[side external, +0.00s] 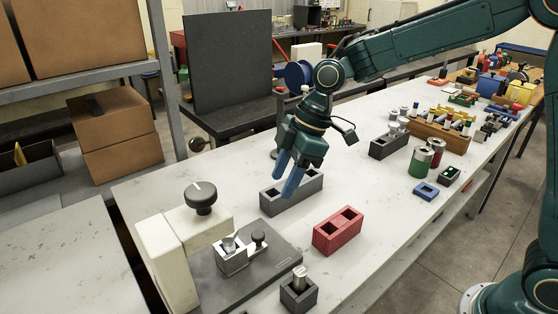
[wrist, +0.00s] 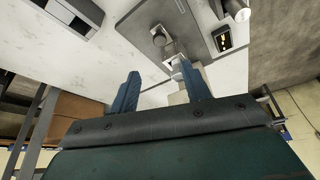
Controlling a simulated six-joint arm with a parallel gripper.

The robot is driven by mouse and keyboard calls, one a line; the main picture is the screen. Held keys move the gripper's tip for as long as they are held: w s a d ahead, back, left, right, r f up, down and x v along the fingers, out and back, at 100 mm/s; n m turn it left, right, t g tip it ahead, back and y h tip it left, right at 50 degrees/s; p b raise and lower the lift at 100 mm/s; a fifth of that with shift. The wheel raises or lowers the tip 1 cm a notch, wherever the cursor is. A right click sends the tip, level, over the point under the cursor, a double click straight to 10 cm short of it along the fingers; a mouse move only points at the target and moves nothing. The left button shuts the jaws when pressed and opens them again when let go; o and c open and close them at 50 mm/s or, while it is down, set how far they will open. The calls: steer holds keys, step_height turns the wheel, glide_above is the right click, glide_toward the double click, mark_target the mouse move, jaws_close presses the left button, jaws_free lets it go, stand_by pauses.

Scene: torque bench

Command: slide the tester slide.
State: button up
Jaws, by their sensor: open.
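The tester has a dark grey base plate (side external: 262,272), a cream column (side external: 166,262) and a large black knob (side external: 201,196) on its arm. A silver block (side external: 231,262) sits on the plate with a metal piece in its top. A small dark knob (side external: 258,237) stands beside the block; I cannot tell exactly which part is the slide. The plate (wrist: 185,22), small knob (wrist: 158,38) and silver block (wrist: 178,64) also show in the wrist view. My gripper (side external: 286,182) is open and empty, above the bench and apart from the tester. Its blue fingers (wrist: 160,92) are spread in the wrist view.
A grey two-hole block (side external: 291,192) stands below my gripper, and a red two-hole block (side external: 338,231) is to its right. A dark holder with a metal cylinder (side external: 299,288) is beside the plate. Cans (side external: 420,162) and filled racks (side external: 440,135) stand further right.

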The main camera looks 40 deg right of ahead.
mark_target(258, 234)
steer(key=shift+f, duration=0.1)
steer(key=x, duration=1.3)
steer(key=shift+a+f, duration=0.15)
steer(key=shift+f, duration=0.15)
steer(key=shift+c, duration=0.4)
jaws_close()
